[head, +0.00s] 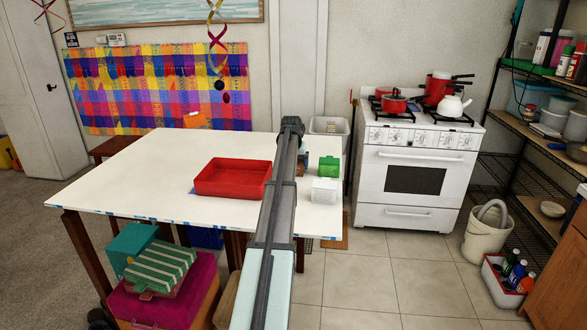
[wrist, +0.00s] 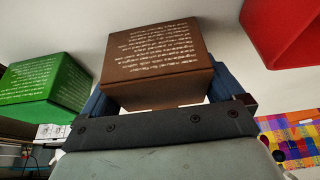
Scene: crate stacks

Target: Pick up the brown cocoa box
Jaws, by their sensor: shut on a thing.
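The brown cocoa box (wrist: 155,60), with pale printed text on its face, fills the middle of the wrist view. It sits between the two blue fingers of my gripper (wrist: 165,86), which is shut on it. In the head view only a sliver of the brown box (head: 302,166) shows beside my arm, at the right part of the white table (head: 130,185). My arm hides most of the box and the fingers there. I cannot tell whether the box touches the table.
A green box (head: 329,163) is close to the right of the brown box; it also shows in the wrist view (wrist: 45,88). A white box (head: 324,191) stands nearer the front. A red tray (head: 232,190) lies left of my arm. The table's left part is clear.

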